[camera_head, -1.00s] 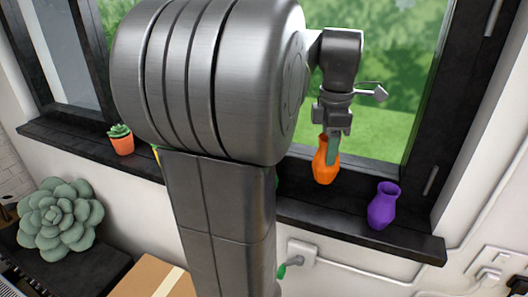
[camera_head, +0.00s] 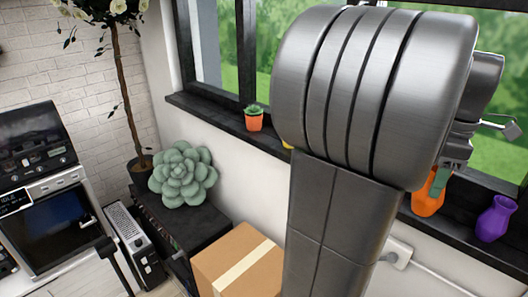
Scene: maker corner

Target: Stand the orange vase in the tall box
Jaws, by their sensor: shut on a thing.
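The orange vase (camera_head: 428,200) is at the right, in front of the dark window sill, partly hidden behind my arm. My gripper (camera_head: 440,176) is shut on the vase from above, and the vase is upright. I cannot tell whether its base touches the sill. A brown cardboard box (camera_head: 225,262) with a pale tape strip stands at the bottom centre. Its top looks closed, and I cannot tell whether it is the tall box. No open box is in view.
A purple vase (camera_head: 495,218) stands on the sill (camera_head: 462,212) right of the orange one. A small potted plant (camera_head: 254,119) is on the sill further left. A large succulent (camera_head: 183,175) sits on a dark cabinet (camera_head: 190,232). A potted tree and an oven are at the left.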

